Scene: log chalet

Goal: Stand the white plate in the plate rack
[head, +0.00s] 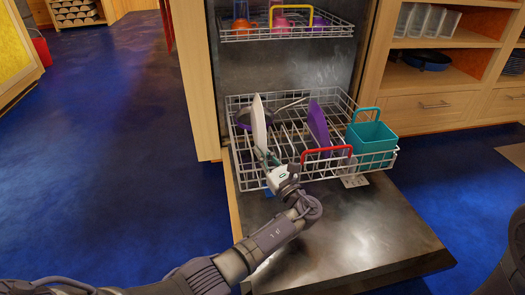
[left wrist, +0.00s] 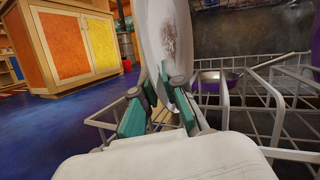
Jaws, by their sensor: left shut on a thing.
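The white plate (head: 259,120) stands nearly upright in the left part of the plate rack (head: 236,99), the white wire lower rack pulled out over the open dishwasher door. My left gripper (head: 266,158) is shut on the plate's near lower edge at the rack's front. In the left wrist view the plate (left wrist: 166,30) rises between the green-padded fingers (left wrist: 165,85), with a brownish smear on its face. I cannot tell whether its lower edge rests on the wires. My right gripper is out of view.
A teal basket (head: 371,139) fills the right front corner. The upper rack (head: 289,33) hangs above. The open door (head: 335,232) is bare in front.

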